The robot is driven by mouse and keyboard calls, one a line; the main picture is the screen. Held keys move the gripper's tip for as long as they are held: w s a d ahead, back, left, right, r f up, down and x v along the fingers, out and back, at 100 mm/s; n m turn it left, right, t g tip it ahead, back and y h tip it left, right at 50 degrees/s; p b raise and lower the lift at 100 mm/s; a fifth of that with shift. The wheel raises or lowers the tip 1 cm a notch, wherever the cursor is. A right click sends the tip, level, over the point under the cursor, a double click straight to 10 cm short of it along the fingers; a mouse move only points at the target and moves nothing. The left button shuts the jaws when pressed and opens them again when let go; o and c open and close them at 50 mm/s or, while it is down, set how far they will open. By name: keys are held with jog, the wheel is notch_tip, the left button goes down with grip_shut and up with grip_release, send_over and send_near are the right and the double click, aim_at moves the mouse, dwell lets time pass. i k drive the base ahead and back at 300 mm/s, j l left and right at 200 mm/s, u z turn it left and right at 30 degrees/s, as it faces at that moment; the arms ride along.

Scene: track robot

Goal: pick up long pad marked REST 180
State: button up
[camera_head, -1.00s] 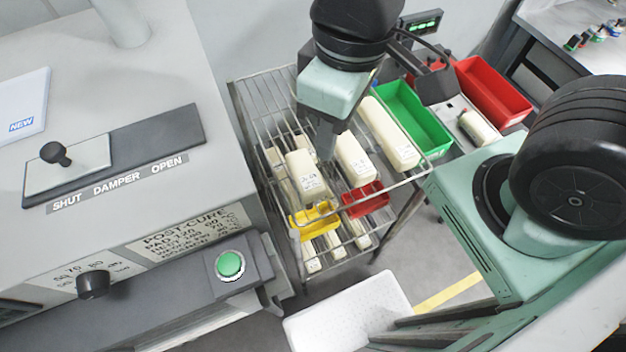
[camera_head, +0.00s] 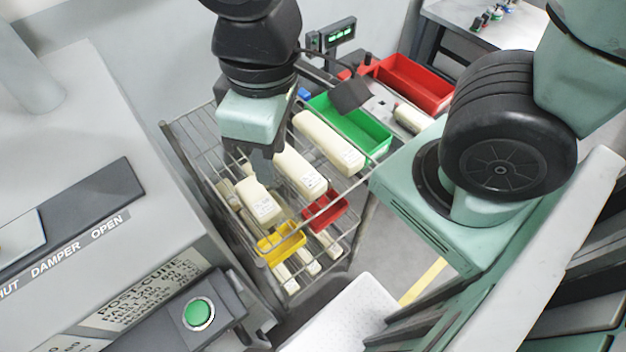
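Several cream pads with small printed labels lie on the top shelf of the wire rack (camera_head: 205,165). One is the left pad (camera_head: 258,206), one the middle pad (camera_head: 300,171), and the longest-looking is the right pad (camera_head: 329,141). The labels are too small to read, so I cannot tell which one is marked REST 180. My gripper (camera_head: 264,168) points down over the rack, by the far ends of the left and middle pads. My wrist hides part of the shelf behind it. The fingers overlap in this view, and their opening is not clear.
Lower down are a yellow bin (camera_head: 281,246), a red bin (camera_head: 325,208) and more pads. A green bin (camera_head: 352,128) and a larger red bin (camera_head: 415,84) stand behind the rack, near another cream piece (camera_head: 411,118). The post-cure oven with a green button (camera_head: 199,313) is close on the left.

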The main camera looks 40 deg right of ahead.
aim_at(300, 174)
jog(key=k+j, duration=0.1)
jog(key=j, duration=0.35)
jog(key=k+j, duration=0.1)
jog(key=j, duration=0.35)
jog(key=k+j+z, duration=0.1)
jog(key=j, duration=0.35)
jog(key=k+j, duration=0.1)
jog(key=j, duration=0.35)
